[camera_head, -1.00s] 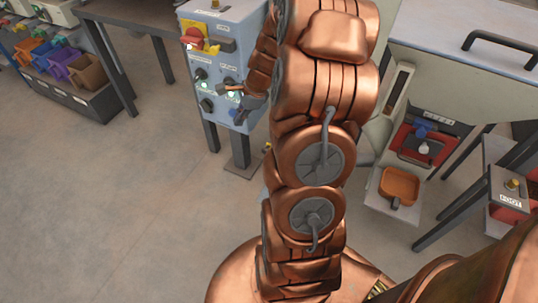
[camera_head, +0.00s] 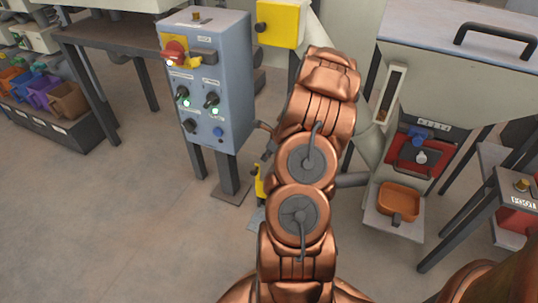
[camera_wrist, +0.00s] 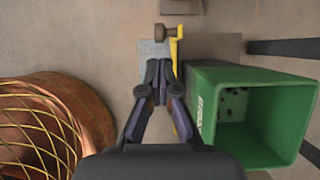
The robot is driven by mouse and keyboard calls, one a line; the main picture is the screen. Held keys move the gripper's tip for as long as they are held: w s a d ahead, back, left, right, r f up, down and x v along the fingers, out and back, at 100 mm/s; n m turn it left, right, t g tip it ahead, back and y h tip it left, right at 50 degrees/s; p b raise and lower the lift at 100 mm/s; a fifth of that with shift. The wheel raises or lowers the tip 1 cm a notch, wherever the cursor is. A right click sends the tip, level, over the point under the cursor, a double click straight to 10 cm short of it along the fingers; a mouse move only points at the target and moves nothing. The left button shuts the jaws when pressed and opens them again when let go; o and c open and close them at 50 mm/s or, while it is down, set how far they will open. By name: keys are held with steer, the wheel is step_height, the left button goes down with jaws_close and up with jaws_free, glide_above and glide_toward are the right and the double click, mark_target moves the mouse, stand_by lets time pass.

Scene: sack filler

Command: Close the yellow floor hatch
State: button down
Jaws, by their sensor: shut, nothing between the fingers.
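The yellow floor hatch (camera_wrist: 174,52) shows in the wrist view as a narrow yellow strip, apparently a lid seen nearly edge-on and standing up. A brown round knob (camera_wrist: 160,31) is at its far end. A speckled grey patch (camera_wrist: 151,49) lies on the floor just left of it. In the head view only a small yellow part (camera_head: 260,181) shows beside my arm. My gripper (camera_wrist: 157,66) is shut and empty, its tips over the near end of the grey patch, just left of the yellow strip. I cannot tell whether they touch. My arm hides the gripper in the head view.
A green bin (camera_wrist: 206,115) stands close to the right of my gripper. The grey control box (camera_head: 222,85) on its post, a yellow box (camera_head: 280,22) and the machine with an orange tray (camera_head: 398,201) stand around.

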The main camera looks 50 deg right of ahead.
mark_target(256, 171)
steer(key=b+x, duration=0.2)
steer(key=x, duration=0.7)
steer(key=shift+b, duration=0.4)
steer(key=shift+p, duration=0.3)
steer(key=shift+w+a+f+p, duration=0.1)
steer(key=shift+w+f+p, duration=0.15)
steer(key=shift+p, duration=0.6)
steer(key=shift+f+p, duration=0.9)
steer(key=shift+p, duration=0.2)
steer(key=f, duration=0.3)
steer(key=f+b, duration=0.1)
steer(key=f, duration=0.5)
steer(key=shift+s+b, duration=0.35)
